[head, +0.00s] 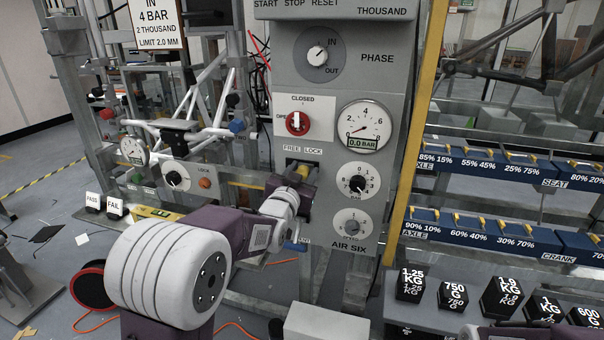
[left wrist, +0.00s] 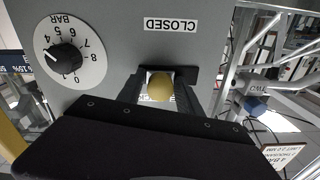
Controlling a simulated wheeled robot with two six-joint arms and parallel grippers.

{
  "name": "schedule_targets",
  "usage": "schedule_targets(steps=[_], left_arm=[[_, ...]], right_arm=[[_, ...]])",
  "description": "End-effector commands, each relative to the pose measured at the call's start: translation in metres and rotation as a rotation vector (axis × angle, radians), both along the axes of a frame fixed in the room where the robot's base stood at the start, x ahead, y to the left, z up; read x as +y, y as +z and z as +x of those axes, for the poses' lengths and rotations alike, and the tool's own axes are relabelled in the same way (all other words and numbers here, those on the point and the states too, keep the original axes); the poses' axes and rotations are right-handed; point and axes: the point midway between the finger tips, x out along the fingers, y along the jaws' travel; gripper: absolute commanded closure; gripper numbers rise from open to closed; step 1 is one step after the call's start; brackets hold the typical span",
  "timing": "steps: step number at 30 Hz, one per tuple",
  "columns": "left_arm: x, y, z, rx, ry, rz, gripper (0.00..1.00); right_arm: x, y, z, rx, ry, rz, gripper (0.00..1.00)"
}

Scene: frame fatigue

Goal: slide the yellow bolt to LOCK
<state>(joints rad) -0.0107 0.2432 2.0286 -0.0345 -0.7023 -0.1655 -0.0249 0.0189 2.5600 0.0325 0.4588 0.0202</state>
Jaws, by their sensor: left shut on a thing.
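The yellow bolt (head: 303,170) sits in a dark slot on the grey panel, under the FREE and LOCK labels (head: 303,150). Its round yellow end also shows in the left wrist view (left wrist: 160,88), between the two dark fingers. My left gripper (head: 301,175) is shut on the bolt; its fingers flank it on both sides in the left wrist view. My gripper and wrist hide part of the slot, so I cannot tell exactly where the bolt stands between FREE and LOCK. My right gripper is out of view; only a bit of that arm shows at the bottom right.
Above the slot are a red knob (head: 297,123) and a pressure gauge (head: 363,127) reading 0.0 BAR. A black BAR dial (head: 357,184) is close on the right. A yellow post (head: 417,130) and weights (head: 453,292) stand further right. A bike frame stands at left.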

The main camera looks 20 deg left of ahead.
Motion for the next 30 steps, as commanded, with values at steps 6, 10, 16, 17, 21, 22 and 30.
schedule_targets(steps=[6,10,16,17,21,22,30], left_arm=[[-0.003,0.0,0.0,0.001,-0.007,0.008,1.0],[-0.003,-0.001,0.0,0.002,-0.007,0.007,0.49],[-0.002,0.0,0.0,0.001,-0.005,0.006,0.48],[-0.002,0.0,0.0,0.001,-0.004,0.006,0.48],[-0.001,0.0,0.0,0.0,-0.003,0.005,0.48],[-0.001,0.0,0.0,0.0,-0.003,0.005,0.48],[0.0,0.001,-0.021,0.001,-0.003,0.005,0.48]], right_arm=[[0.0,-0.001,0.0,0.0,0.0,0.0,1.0],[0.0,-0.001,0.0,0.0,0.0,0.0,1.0],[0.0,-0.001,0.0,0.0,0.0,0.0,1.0],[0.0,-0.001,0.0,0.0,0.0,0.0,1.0],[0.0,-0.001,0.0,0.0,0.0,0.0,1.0],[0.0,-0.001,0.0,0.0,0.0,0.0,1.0],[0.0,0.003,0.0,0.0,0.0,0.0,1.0]])
